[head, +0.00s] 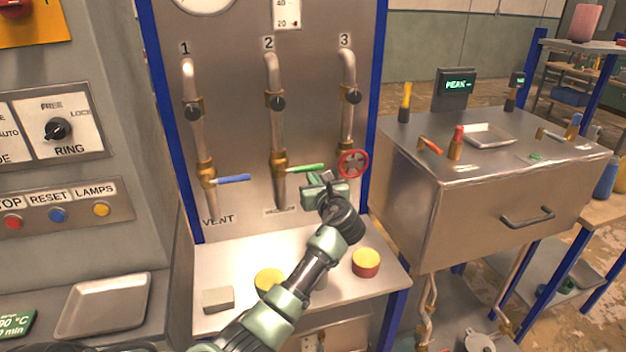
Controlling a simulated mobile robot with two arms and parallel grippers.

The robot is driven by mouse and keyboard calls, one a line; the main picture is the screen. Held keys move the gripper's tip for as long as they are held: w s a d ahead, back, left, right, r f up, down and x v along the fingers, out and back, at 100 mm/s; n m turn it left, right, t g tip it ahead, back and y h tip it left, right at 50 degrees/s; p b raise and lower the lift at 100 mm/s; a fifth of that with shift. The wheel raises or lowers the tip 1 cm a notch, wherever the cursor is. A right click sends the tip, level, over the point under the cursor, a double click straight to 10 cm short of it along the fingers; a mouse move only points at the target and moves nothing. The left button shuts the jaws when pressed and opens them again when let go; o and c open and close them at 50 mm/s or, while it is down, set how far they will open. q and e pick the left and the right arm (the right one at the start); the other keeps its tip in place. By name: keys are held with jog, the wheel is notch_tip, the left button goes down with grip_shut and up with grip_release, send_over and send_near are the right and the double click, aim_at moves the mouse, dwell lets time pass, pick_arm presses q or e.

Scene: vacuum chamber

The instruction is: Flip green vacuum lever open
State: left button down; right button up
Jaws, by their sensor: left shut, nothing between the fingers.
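The green lever (303,169) sits on the brass valve (279,163) of pipe 2 on the steel panel. It sticks out to the right, about level and across the vertical pipe. My left gripper (310,178) is shut and empty, just below the lever's outer end. I cannot tell whether it touches the lever. My right gripper is not in view.
A blue lever (234,179) is on pipe 1 to the left, and a red round handwheel (353,164) is on pipe 3, close right of my gripper. Below, a shelf (225,268) holds a grey block (217,299) and yellow-topped round pieces (366,262). A steel chamber (480,215) stands to the right.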

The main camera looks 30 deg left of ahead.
aim_at(314, 167)
pick_arm(q)
jog(key=shift+w+r+n+p, duration=0.1)
jog(key=shift+r+n+p, duration=0.3)
jog(key=shift+r+n, duration=0.15)
notch_tip(314, 167, up, 2)
jog(key=shift+r+n+t+p, duration=0.2)
jog(key=shift+n+t+p, duration=0.2)
jog(key=shift+n+p, duration=0.7)
jog(key=s+a+r+n+t+b, duration=0.1)
jog(key=s+a+r+n, duration=0.3)
jog(key=n, duration=0.9)
jog(key=shift+s+r+t+h, duration=0.35)
jog(key=shift+r+t, duration=0.15)
jog(key=shift+r, duration=0.6)
jog(key=shift+n, duration=0.25)
